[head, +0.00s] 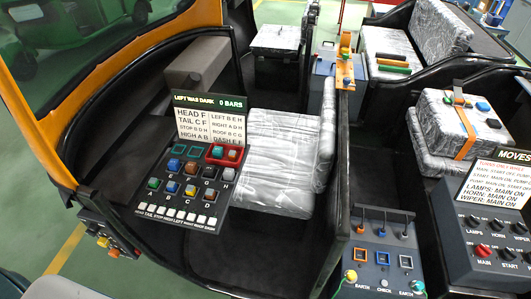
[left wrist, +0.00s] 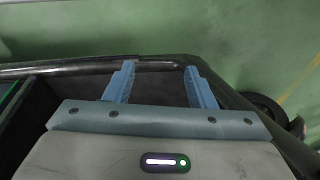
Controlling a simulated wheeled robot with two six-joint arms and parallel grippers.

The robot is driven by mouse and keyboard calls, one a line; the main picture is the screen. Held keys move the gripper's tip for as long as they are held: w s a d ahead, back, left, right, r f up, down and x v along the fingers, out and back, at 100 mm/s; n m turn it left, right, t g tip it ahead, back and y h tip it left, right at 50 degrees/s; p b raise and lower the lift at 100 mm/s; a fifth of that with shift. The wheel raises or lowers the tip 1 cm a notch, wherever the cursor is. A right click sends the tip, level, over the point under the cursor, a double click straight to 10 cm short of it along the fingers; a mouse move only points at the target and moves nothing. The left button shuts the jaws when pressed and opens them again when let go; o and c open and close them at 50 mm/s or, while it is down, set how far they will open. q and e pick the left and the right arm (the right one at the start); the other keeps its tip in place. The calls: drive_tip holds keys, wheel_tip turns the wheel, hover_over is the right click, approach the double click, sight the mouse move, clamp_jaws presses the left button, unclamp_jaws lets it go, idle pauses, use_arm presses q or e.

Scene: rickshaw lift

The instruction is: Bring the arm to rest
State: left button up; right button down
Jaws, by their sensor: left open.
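My left gripper (left wrist: 160,70) shows in the left wrist view with its two blue fingers spread apart. Nothing is between them. The fingertips overlap a dark rail (left wrist: 70,69) in the picture; I cannot tell if they touch it. In the head view the left gripper is not visible; only a grey part, which seems to be mine, shows at the lower left edge. My right gripper is in neither view.
A panel of coloured buttons (head: 183,187) stands in front of the wrapped seat (head: 281,160). A switch box (head: 383,262) and a control console (head: 495,235) are at the right. Coloured blocks (head: 108,238) hang at the lower left side. Green floor (head: 35,220) is clear at the left.

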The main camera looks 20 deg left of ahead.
use_arm(q)
drive_tip(key=s+f+b, duration=0.2)
drive_tip(key=s+f, duration=0.5)
drive_tip(key=f, duration=0.3)
drive_tip(key=s+f+g+b, duration=0.1)
drive_tip(key=s+f+b, duration=0.2)
drive_tip(key=s+f, duration=0.5)
drive_tip(key=shift+s+a+f, duration=0.25)
drive_tip(key=shift+a+f, duration=0.15)
drive_tip(key=shift+f, duration=0.55)
